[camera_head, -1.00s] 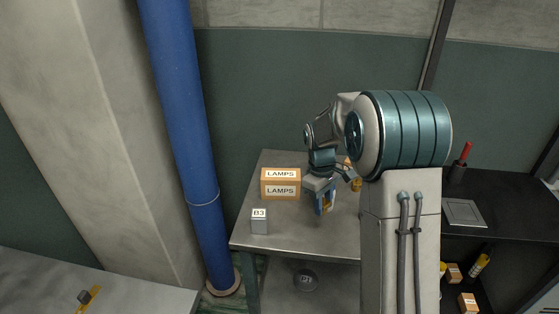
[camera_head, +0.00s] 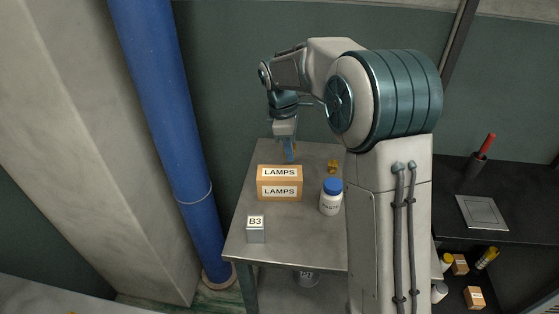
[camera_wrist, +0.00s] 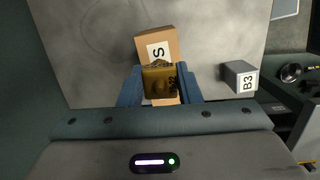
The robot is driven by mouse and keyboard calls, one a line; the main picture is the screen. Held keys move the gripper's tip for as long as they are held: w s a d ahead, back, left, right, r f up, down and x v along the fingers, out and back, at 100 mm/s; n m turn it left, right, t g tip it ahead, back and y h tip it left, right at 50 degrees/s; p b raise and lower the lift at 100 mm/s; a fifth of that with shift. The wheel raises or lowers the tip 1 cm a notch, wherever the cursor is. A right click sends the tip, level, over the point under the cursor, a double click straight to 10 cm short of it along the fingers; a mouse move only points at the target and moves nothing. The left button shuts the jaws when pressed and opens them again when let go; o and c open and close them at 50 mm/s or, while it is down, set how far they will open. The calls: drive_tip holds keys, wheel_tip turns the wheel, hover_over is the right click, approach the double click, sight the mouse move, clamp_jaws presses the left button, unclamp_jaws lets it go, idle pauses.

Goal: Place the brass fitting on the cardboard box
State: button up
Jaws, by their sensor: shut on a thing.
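The cardboard box (camera_head: 279,193), labelled LAMPS on its top and front, sits on the grey metal table. It also shows in the wrist view (camera_wrist: 146,41), partly covered by the held piece. My gripper (camera_head: 291,160) points down, just behind the box and toward its right end in the head view. In the wrist view my gripper (camera_wrist: 160,88) is shut on the brass fitting (camera_wrist: 159,80), a gold-brown piece with dark marks. The fitting overlaps the box in that view; the gap between them cannot be judged.
A white bottle with a blue cap (camera_head: 330,197) stands right of the box. A small yellowish piece (camera_head: 332,167) lies behind the bottle. A grey B3 block (camera_head: 256,229) stands at the front left of the table (camera_head: 296,248). A blue pipe (camera_head: 168,120) rises left of the table.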

sight(282, 173)
drive_tip(key=a+f, duration=0.1)
drive_tip(key=a, duration=0.1)
drive_tip(key=shift+w+a+f, duration=0.15)
drive_tip(key=shift+a+f, duration=0.25)
drive_tip(key=shift+f, duration=1.95)
drive_tip(key=shift+f, duration=0.1)
drive_tip(key=o, duration=1)
